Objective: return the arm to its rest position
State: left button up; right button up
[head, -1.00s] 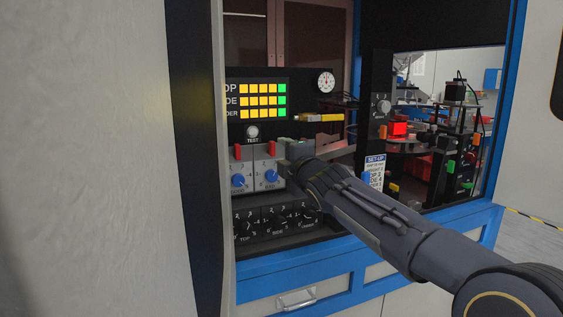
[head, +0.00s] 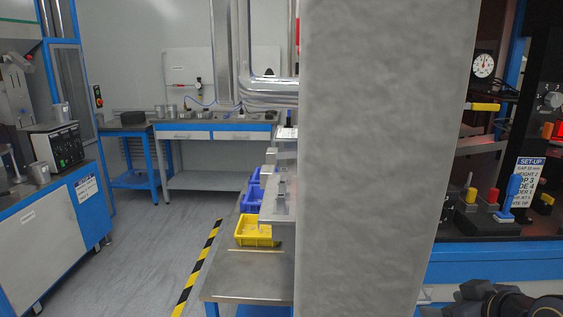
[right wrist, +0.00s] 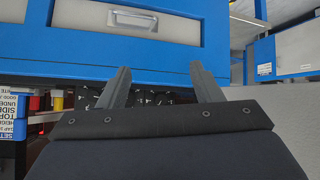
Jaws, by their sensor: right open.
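My right arm shows only as a dark piece at the bottom right corner of the head view (head: 490,297); its fingertips cannot be made out there. In the right wrist view my right gripper (right wrist: 160,70) is open, its two dark fingers apart with nothing between them. A blue-framed front with a pale drawer (right wrist: 75,18) and metal handle (right wrist: 132,19) lies beyond the fingers. My left gripper is in neither view.
A broad grey pillar (head: 385,150) hides the middle of the head view. The sorter cabinet with its set-up card (head: 528,185) stands right of it. A bench with a yellow bin (head: 257,230) is left of it. Open floor (head: 150,250) lies farther left.

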jog(key=s+a+f+m+g+y, duration=0.1)
jog(key=s+a+f+m+g, duration=0.15)
jog(key=s+a+f, duration=0.35)
jog(key=s+a+f+m+g+y, duration=0.1)
jog(key=s+a+f+m, duration=0.2)
jog(key=s, duration=0.6)
notch_tip(320, 180, up, 11)
jog(key=p, duration=1.2)
jog(key=shift+s+d+f+g, duration=0.15)
jog(key=shift+d+g, duration=0.1)
jog(key=shift+g, duration=0.1)
